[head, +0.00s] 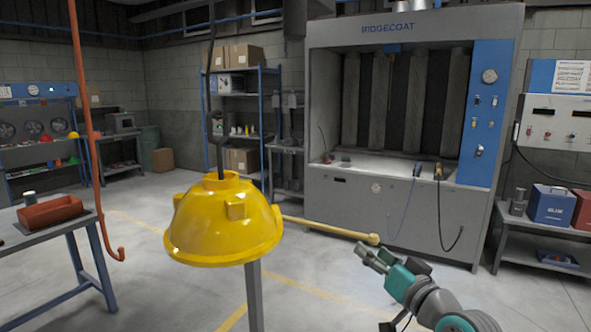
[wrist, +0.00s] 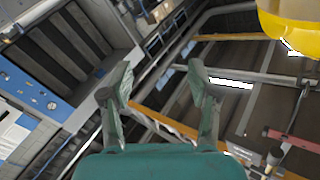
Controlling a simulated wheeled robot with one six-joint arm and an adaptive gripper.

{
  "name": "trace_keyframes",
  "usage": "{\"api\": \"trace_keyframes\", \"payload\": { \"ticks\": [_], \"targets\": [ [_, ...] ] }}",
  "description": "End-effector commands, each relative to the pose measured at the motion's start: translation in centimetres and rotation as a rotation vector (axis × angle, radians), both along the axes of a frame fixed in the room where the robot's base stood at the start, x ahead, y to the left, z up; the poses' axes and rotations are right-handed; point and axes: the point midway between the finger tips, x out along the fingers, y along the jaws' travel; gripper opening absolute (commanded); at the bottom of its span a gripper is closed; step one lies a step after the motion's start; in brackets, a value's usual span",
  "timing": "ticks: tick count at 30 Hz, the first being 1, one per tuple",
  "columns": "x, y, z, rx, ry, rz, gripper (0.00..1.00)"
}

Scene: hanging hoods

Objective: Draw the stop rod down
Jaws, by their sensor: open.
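A long orange-red rod (head: 84,85), which looks like the stop rod, hangs upright at the left of the head view. Its lower end curls into a small hook (head: 120,254) near the table. My gripper (head: 370,255) is at the lower right, far from that rod, with the yellow hood between them. In the wrist view my gripper (wrist: 158,88) is open, with nothing between its fingers. I cannot make out the orange-red rod for certain in the wrist view.
A yellow hood (head: 222,225) hangs from a dark hook; it also shows in the wrist view (wrist: 295,22). A yellow bar (head: 330,229) with a knobbed end reaches from it toward my gripper. A table (head: 60,230) with a red tray (head: 58,212) stands left. A grey booth (head: 400,215) stands behind.

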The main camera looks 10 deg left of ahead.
Motion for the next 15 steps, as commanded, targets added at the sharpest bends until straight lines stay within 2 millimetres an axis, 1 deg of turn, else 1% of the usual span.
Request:
{"api": "trace_keyframes", "payload": {
  "ticks": [1,4,5,6,8,9,11,12,14,15],
  "targets": [
    [0.5,0.4,2.8,-0.004,-0.02,0.023,0.61],
    [1.0,1.3,7.5,-0.017,-0.041,0.072,0.61],
    [1.1,1.6,9.0,-0.022,-0.05,0.086,0.61],
    [1.1,1.9,10.9,-0.029,-0.06,0.105,0.61],
    [1.1,2.4,13.8,-0.042,-0.073,0.134,0.61],
    [0.9,2.8,15.7,-0.051,-0.084,0.153,0.61],
    [0.6,3.2,18.6,-0.067,-0.098,0.181,0.61],
    [0.2,3.6,20.5,-0.078,-0.108,0.2,0.61],
    [-0.4,4.0,23.4,-0.097,-0.123,0.226,0.61],
    [-0.9,4.3,25.2,-0.111,-0.133,0.244,0.61]
  ]
}}
